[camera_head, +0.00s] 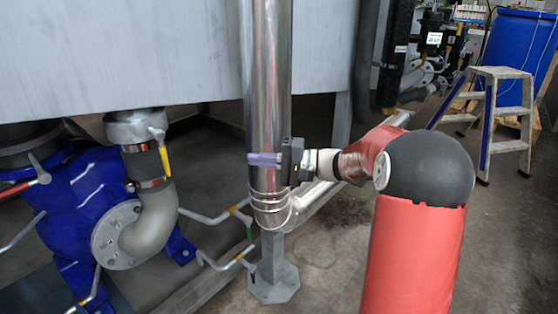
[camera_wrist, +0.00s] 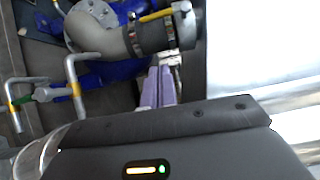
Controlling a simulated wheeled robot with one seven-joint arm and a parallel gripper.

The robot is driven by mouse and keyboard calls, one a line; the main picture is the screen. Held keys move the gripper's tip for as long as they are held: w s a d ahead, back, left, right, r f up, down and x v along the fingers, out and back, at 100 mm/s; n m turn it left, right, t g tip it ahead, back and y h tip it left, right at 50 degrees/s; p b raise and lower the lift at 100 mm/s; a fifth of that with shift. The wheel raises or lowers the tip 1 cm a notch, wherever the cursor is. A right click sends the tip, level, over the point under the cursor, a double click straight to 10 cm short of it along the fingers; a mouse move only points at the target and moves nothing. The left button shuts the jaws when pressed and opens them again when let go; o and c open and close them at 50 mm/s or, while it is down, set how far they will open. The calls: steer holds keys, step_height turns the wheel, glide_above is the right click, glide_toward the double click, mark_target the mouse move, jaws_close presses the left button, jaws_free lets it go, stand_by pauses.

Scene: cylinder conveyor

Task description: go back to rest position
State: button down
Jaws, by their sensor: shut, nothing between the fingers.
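My gripper (camera_head: 264,160) shows in the head view in front of the shiny vertical steel pipe (camera_head: 268,70), its purple fingers pointing left across the pipe. Whether they touch the pipe, I cannot tell. In the wrist view the purple fingers (camera_wrist: 158,86) lie side by side, shut with nothing between them. My red arm with its dark round joint reaches in from the lower right of the head view.
A blue pump (camera_head: 85,205) with a grey elbow pipe (camera_head: 155,220) and several valve levers stands at the left. A large grey tank (camera_head: 120,50) fills the upper left. A stepladder (camera_head: 490,110) and a blue barrel (camera_head: 518,45) stand at the back right. Floor shows at the right.

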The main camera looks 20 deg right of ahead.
steer(key=v, duration=0.4)
steer(key=s+a+n+g+h+p, duration=0.2)
steer(key=s+a+g+h+p, duration=0.45)
steer(key=s, duration=0.85)
steer(key=s+d+r+n+t+h, duration=0.1)
steer(key=s+d+t+h, duration=0.1)
steer(key=s+h, duration=0.3)
steer(key=s+d+n+t+h+p, duration=0.1)
steer(key=s+d+t+h, duration=0.2)
steer(key=s+h, duration=0.2)
steer(key=shift+s+r+n, duration=0.35)
steer(key=shift+s+n, duration=0.05)
steer(key=shift+s, duration=1.5)
